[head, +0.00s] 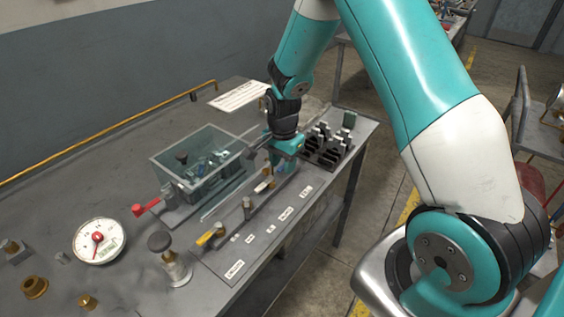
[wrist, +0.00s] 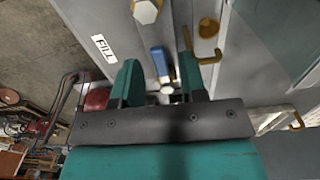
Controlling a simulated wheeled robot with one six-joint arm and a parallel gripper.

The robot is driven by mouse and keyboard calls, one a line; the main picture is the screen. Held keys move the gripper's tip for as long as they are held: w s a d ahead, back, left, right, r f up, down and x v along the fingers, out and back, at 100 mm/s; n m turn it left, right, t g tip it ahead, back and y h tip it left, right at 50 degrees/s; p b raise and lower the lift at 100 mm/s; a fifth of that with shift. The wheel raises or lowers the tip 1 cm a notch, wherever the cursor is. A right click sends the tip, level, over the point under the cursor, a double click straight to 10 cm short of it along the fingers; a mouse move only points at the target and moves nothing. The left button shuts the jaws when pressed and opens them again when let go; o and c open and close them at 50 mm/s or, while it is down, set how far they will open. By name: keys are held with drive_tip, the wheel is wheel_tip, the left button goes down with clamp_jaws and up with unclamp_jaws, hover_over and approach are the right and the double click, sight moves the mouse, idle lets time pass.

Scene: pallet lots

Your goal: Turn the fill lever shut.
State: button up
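A white FILL label (wrist: 104,47) is at the upper left in the wrist view. A blue-handled lever (wrist: 160,62) stands out from the grey panel to the right of that label; I take it to be the fill lever. My gripper (wrist: 160,82) is open, with one teal finger on each side of the lever's lower part. I cannot tell whether either finger touches it. In the head view my gripper (head: 278,163) is low over the bench, and the blue lever cannot be made out there.
The bench (head: 110,165) also holds a glass-sided tank (head: 205,160), a red lever (head: 146,207), a yellow lever (head: 211,234), a round gauge (head: 99,241) and a dark rack (head: 325,145). A brass hook (wrist: 210,55) is close to the right finger.

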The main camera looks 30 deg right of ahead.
wheel_tip(320, 180, up, 8)
drive_tip(key=p, duration=0.6)
idle(0.4)
